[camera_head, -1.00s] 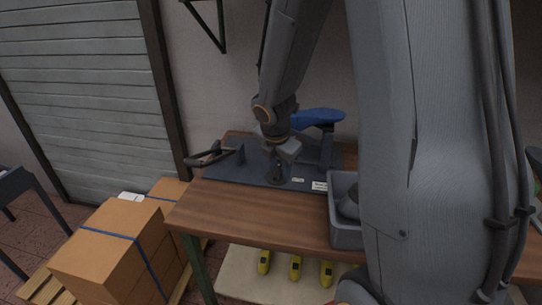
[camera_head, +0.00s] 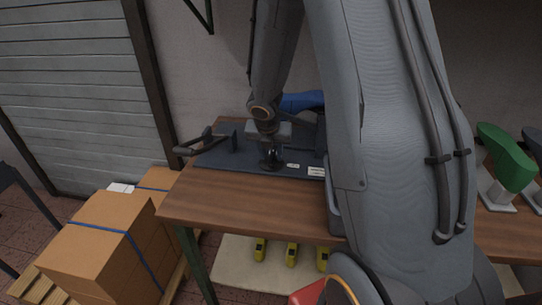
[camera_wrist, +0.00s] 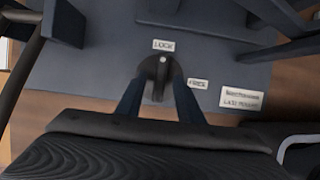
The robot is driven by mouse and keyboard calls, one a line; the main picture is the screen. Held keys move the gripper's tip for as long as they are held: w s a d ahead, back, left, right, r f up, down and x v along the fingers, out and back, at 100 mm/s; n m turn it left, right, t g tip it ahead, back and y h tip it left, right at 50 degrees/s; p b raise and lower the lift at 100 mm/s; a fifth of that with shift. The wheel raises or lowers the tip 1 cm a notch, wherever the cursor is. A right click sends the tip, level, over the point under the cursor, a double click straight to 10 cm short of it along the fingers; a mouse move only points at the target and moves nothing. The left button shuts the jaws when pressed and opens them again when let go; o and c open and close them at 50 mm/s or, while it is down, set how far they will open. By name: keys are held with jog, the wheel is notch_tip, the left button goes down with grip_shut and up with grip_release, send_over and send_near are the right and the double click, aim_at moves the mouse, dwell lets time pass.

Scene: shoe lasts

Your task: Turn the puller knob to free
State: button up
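The puller knob (camera_wrist: 161,68) is a dark round knob with a raised bar and a light pointer line. In the wrist view the line points up toward the LOCK label (camera_wrist: 163,45). The FREE label (camera_wrist: 198,83) is to the right of the knob. My gripper (camera_wrist: 160,84) is open, with one finger on each side of the knob; I cannot tell whether either finger touches it. In the head view my gripper (camera_head: 269,148) is right above the knob (camera_head: 271,161), at the front of the dark base plate (camera_head: 215,160).
A larger label plate (camera_wrist: 243,101) lies right of FREE. The plate carries a dark handle frame (camera_head: 205,143) at left and a blue shoe last (camera_head: 301,102) behind. The wooden table (camera_head: 240,205) is bare in front. Cardboard boxes (camera_head: 95,245) stand at left.

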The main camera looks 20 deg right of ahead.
jog(key=shift+f, duration=0.2)
jog(key=shift+c, duration=0.3)
grip_shut()
